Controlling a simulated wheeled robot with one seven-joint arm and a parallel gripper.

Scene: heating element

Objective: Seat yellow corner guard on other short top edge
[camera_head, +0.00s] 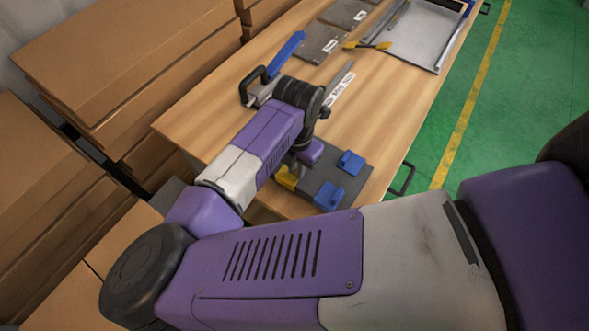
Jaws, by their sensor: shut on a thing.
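My gripper (293,168) points down over the near end of the table, mostly hidden behind my own wrist. A yellow piece (287,180), which looks like the yellow corner guard, shows right at the fingers, and the jaws are shut on it. It sits at the left edge of a dark plate (350,188); whether it touches the plate cannot be told. Another yellow piece with dark ends (368,45) lies at the near left corner of an open grey metal tray (425,38) at the far end of the table.
Two blue blocks stand on the dark plate, one behind (350,163) and one in front (328,197). A blue-handled tool (284,56) and a labelled metal strip (340,88) lie on the wooden table (390,95). Dark panels (318,42) lie farther back. Cardboard boxes (125,60) fill the left.

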